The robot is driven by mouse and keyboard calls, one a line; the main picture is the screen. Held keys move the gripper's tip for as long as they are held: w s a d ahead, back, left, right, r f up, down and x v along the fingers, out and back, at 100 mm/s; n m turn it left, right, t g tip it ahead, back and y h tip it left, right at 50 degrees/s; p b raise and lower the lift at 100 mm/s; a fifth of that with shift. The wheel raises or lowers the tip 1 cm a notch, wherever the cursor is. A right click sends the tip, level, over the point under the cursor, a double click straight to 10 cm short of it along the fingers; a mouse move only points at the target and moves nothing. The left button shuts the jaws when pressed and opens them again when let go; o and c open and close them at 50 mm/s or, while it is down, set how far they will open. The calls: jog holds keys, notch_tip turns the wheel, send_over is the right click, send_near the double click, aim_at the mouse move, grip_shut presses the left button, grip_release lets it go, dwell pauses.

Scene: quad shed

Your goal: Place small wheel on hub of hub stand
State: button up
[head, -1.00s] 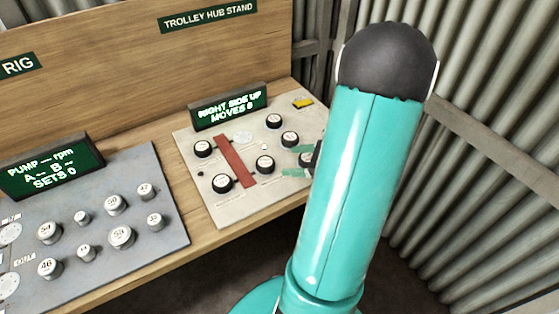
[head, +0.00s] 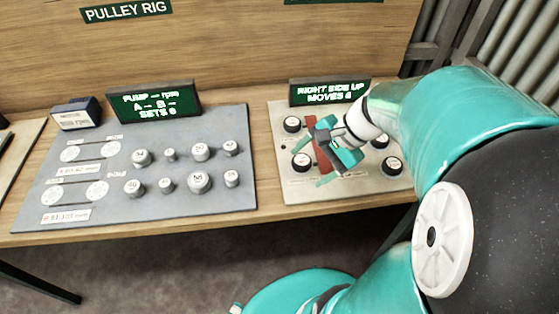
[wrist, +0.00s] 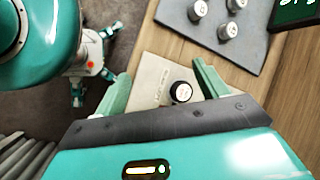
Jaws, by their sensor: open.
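The hub stand is the pale panel (head: 345,190) under the sign reading RIGHT SIDE UP. It carries several black, white-faced wheels: one at back left (head: 291,124), one at front left (head: 301,161), two at right (head: 379,140) (head: 392,166). I cannot tell which is the small wheel, nor make out the hub. In the wrist view, one black wheel (wrist: 181,92) shows between my spread fingers (wrist: 160,72), nearer the right finger.
To the left is the grey pulley-rig panel (head: 120,200) with several metal pulleys and a sign (head: 155,106). A small dark box (head: 76,113) stands behind it. Wooden backboard (head: 230,40) and corrugated wall (head: 528,40) bound the bench. Bare wood separates the panels.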

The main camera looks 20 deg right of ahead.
jog(key=s+a+r+n+t+h, duration=0.1)
jog(key=s+a+r+n+h, duration=0.1)
jog(key=n, duration=0.5)
jog(key=s+a+r+n+t+h, duration=0.1)
jog(key=a+r+n+h, duration=0.2)
jog(key=a+r+n, duration=0.3)
jog(key=shift+s+a+r+n+h, duration=0.3)
jog(key=shift+s+a+n+h, duration=0.15)
jog(key=shift+a, duration=0.4)
jog(key=shift+w+d, duration=0.1)
